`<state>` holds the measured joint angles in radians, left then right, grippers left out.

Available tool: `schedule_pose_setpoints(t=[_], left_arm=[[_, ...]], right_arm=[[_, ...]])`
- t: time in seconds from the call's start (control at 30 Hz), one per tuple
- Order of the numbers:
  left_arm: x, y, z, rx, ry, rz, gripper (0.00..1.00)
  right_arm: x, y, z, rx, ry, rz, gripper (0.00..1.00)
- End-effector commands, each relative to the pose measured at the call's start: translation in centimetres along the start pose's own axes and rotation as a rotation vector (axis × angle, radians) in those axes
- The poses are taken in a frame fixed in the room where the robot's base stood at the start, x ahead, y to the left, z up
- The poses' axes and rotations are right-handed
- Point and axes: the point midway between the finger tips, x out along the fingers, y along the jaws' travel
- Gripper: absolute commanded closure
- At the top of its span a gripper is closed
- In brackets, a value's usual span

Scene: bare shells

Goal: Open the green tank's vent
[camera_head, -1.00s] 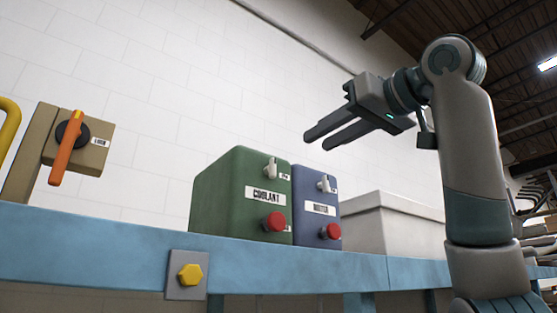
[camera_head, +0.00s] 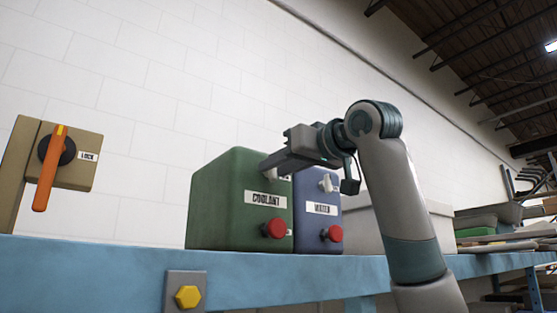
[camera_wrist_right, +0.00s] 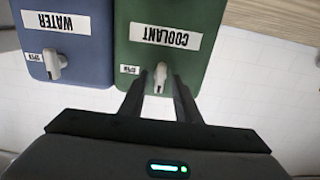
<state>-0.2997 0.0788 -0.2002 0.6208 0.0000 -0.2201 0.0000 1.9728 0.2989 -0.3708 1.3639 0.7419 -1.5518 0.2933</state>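The green tank (camera_head: 215,205) labelled COOLANT stands on the blue bench, with a red knob (camera_head: 275,229) low on its front. In the right wrist view the green tank (camera_wrist_right: 185,60) appears upside down. Its small pale vent lever (camera_wrist_right: 160,78) sits beside an OPEN tag. My right gripper (camera_head: 268,166) is at the upper front of the green tank and mostly hides the lever in the head view. In the wrist view its two fingers (camera_wrist_right: 160,88) are apart, one on each side of the lever, with gaps showing. My left gripper is not in view.
The blue WATER tank (camera_head: 310,188) stands right beside the green one, with its own pale lever (camera_head: 326,183) and red knob (camera_head: 332,234). A tan box with an orange LOCK handle (camera_head: 48,175) is at left. A yellow button (camera_head: 188,296) is on the bench front (camera_head: 90,270).

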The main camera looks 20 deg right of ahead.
Motion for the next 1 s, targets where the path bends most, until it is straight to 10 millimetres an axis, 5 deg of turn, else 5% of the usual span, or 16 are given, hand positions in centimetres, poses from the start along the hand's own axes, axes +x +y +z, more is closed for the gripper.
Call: schedule_pose_setpoints(t=[0.3, 0.47, 1.0], left_arm=[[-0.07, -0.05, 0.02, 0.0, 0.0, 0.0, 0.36], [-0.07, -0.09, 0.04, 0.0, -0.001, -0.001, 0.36], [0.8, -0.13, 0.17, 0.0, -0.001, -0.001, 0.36]], right_arm=[[0.2, 0.02, 0.04, 0.0, 0.0, 0.0, 0.7], [0.18, 0.02, 0.02, 0.0, 0.0, 0.0, 1.0], [0.09, 0.07, 0.07, 0.083, 0.003, 0.0, 1.0]])
